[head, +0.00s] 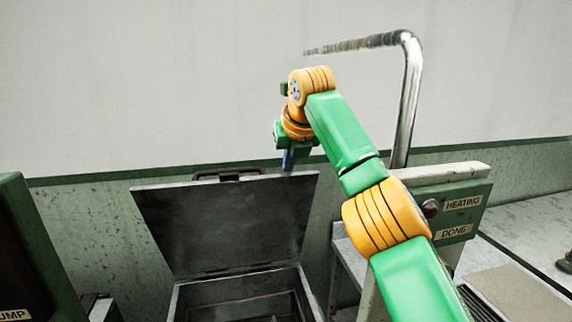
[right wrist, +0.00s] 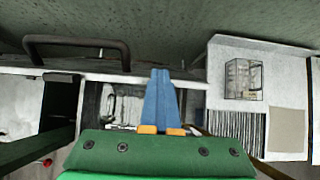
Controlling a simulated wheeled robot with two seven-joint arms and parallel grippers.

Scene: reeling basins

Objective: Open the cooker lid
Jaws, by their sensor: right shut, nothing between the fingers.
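The cooker lid (head: 228,222) is a dark metal plate standing raised at the back of the cooker (head: 240,292), whose box is open and looks empty in the part that shows. A dark handle (head: 226,174) sits on the lid's top edge, and it also shows in the right wrist view (right wrist: 76,44). My right gripper (head: 288,160) is shut and empty, close to the lid's top right corner. In the right wrist view its blue fingers (right wrist: 158,100) are together, to the right of the handle and apart from it. My left gripper is not in view.
A green box labelled HEATING and DONE (head: 462,212) stands right of the cooker. A bent metal pipe (head: 411,90) rises behind my right arm. A green cabinet labelled PUMP (head: 22,250) stands at the left. A wire basket (right wrist: 243,79) sits on a pale counter.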

